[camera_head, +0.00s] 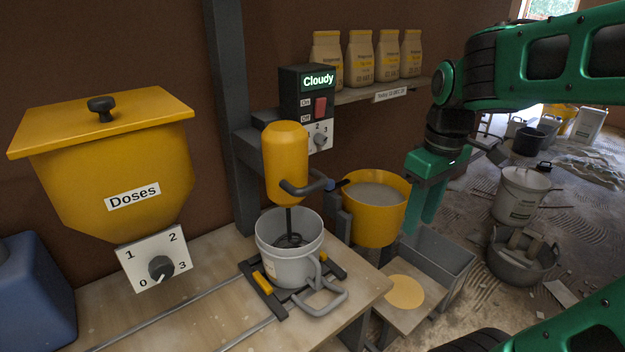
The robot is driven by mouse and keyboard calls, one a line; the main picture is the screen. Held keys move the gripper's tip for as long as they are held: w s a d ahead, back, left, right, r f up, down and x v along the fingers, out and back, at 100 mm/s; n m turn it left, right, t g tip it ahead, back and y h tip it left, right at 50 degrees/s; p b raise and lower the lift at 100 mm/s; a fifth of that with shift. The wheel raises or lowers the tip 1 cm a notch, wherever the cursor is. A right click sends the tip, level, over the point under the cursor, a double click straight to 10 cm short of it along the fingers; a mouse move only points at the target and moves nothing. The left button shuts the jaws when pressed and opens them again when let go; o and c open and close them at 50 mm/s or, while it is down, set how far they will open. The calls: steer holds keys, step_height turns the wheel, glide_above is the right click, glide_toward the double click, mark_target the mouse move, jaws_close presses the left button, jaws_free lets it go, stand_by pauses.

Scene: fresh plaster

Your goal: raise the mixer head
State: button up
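The mixer head (285,165) is a yellow rounded cylinder on a dark upright column. A dark grey handle (312,187) sticks out from its lower front to the right. Its shaft points down, and the stirrer at its end is inside a white bucket (283,266), so the head is low. My green gripper (421,226) hangs fingers down to the right of the mixer, clear of the handle and in front of the shelf side. I see the fingers nearly edge-on, so the gap between them is unclear. Nothing shows in them.
The bucket stands on a dark carriage (262,293) on the bench rails. A yellow tub (374,215) and a grey bin (440,262) are between mixer and gripper or below it. A control box (307,97) reads "Cloudy". A yellow hopper (110,165) is at left.

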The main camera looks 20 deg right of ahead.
steer(key=w+a+r+n, duration=0.6)
steer(key=w+n, duration=0.4)
steer(key=n+t, duration=0.1)
steer(key=n, duration=0.8)
glide_toward(314, 184)
steer(key=shift+y, duration=0.3)
steer(key=f, duration=0.2)
steer(key=w+f, duration=0.1)
steer(key=f, duration=0.5)
steer(key=shift+w+f, duration=0.2)
steer(key=shift+w, duration=0.05)
jaws_close()
